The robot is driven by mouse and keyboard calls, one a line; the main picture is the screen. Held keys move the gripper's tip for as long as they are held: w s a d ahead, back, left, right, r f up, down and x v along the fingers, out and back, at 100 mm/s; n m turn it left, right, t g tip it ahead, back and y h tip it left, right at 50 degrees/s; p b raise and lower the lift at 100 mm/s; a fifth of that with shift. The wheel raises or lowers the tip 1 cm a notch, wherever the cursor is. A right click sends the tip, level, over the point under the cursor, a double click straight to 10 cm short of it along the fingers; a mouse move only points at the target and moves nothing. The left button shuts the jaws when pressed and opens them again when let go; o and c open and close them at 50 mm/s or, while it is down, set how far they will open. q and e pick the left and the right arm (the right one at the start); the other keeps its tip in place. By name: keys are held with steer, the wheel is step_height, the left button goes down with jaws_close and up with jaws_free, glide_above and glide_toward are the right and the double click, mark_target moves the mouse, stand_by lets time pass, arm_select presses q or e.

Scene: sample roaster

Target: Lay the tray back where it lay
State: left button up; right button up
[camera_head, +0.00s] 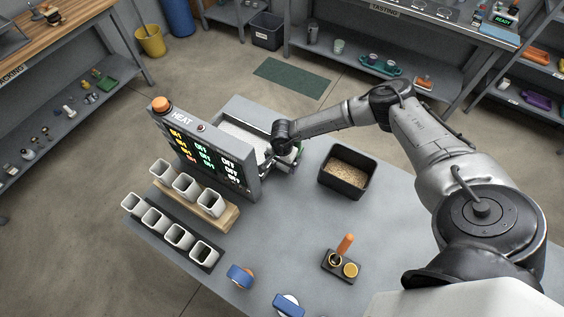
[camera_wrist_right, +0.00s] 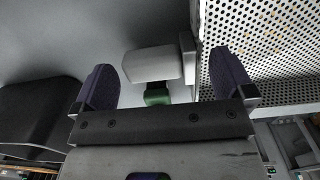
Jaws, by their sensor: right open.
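The tray appears to be the light perforated metal piece (camera_head: 243,136) behind the heat panel; it also shows at the upper right of the right wrist view (camera_wrist_right: 275,45). My right gripper (camera_head: 282,152) is at its right end, beside the roaster. In the right wrist view my right gripper (camera_wrist_right: 165,72) has its two dark fingers wide apart. A pale grey block (camera_wrist_right: 153,63) with a green part (camera_wrist_right: 157,94) below it, perhaps the tray's handle, lies between the fingers, with gaps on both sides. The wrist hides the tray's right end in the head view. My left gripper is not in view.
The heat panel (camera_head: 202,150) stands left of the gripper. A black bin of grain (camera_head: 347,172) stands close on its right. Several white cups (camera_head: 178,237) stand at the front left. A small holder with an orange handle (camera_head: 341,262) stands front right. The tabletop's middle is clear.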

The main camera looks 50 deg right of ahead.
step_height(320, 180, up, 12)
steer(key=shift+d+f, duration=0.2)
stand_by(0.4)
